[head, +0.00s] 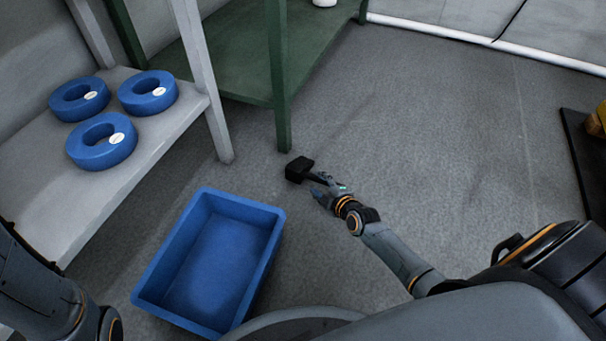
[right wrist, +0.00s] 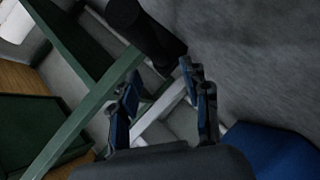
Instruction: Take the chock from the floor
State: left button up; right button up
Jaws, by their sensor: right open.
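The black chock (head: 298,170) is on the grey floor near the foot of the green table leg. In the right wrist view it is the dark shape (right wrist: 160,40) just beyond the fingertips. My right gripper (head: 325,188) is at the chock's near right side, its fingers apart, with no clear grip on it. In the right wrist view the open gripper (right wrist: 160,82) has nothing held between its fingers. I cannot tell whether a finger touches the chock. Part of my left arm shows at the lower left, but its gripper is out of view.
An empty blue crate (head: 277,222) stands on the floor left of my right arm. A grey bench (head: 40,180) with three blue rings (head: 102,141) is at the left. A green table (head: 281,90) stands behind the chock.

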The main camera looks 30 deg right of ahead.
aim_at(314, 178)
jog(key=b+x, duration=0.3)
jog(key=x, duration=0.1)
jog(key=shift+s+d+f+b, duration=0.1)
jog(key=shift+d+f+b, duration=0.15)
jog(key=shift+b, duration=0.1)
jog(key=shift+w, duration=0.45)
grip_shut()
jog(key=shift+r, duration=0.1)
